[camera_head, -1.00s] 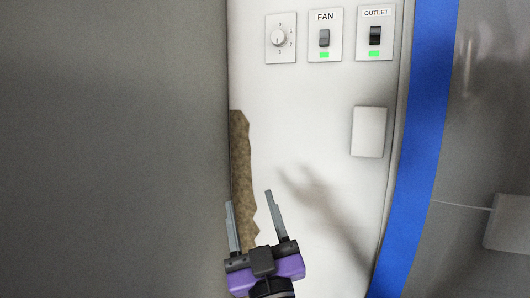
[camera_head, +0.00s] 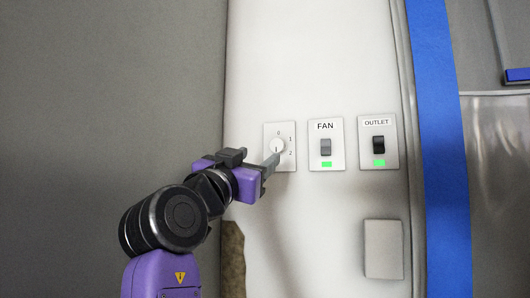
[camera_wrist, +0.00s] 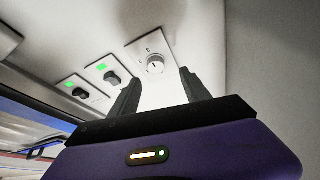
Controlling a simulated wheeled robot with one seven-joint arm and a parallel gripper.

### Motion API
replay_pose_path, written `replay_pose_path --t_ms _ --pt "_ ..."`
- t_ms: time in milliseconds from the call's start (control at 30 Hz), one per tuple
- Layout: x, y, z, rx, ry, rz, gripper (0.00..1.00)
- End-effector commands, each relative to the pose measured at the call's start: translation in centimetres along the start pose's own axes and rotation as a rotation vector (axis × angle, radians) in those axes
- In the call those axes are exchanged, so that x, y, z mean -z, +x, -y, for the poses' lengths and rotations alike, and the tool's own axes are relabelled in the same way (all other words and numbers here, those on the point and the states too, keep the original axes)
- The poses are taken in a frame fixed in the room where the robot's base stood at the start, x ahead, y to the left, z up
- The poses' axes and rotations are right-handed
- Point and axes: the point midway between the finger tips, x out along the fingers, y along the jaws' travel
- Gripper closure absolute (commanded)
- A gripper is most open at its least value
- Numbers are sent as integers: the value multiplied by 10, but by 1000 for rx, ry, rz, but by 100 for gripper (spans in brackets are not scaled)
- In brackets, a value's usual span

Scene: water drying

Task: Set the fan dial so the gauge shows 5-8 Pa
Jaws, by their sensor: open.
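The fan dial (camera_head: 277,146) is a round white knob on a small white plate marked 0, 1, 2 on the wall, left of the FAN switch. My gripper (camera_head: 270,170) is at the plate's lower left, with a grey finger reaching up near the knob. In the wrist view the dial (camera_wrist: 155,64) lies ahead of and between the two fingers of my gripper (camera_wrist: 158,88), apart from them. The jaws are open and empty. The dial's lower number is hidden behind the finger in the head view. No gauge shows in any view.
The FAN switch (camera_head: 326,147) and OUTLET switch (camera_head: 378,145) show green lights. A blank white plate (camera_head: 384,248) is below them. A blue strip (camera_head: 440,150) runs down the right. A brown patch (camera_head: 232,260) marks the lower left wall edge.

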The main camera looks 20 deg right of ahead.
Motion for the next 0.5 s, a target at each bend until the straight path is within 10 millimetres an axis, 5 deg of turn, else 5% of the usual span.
replay_pose_path --t_ms 167,500 --pt "-1 7 -7 -25 38 16 45" --pt "-2 57 -7 -22 37 16 45"
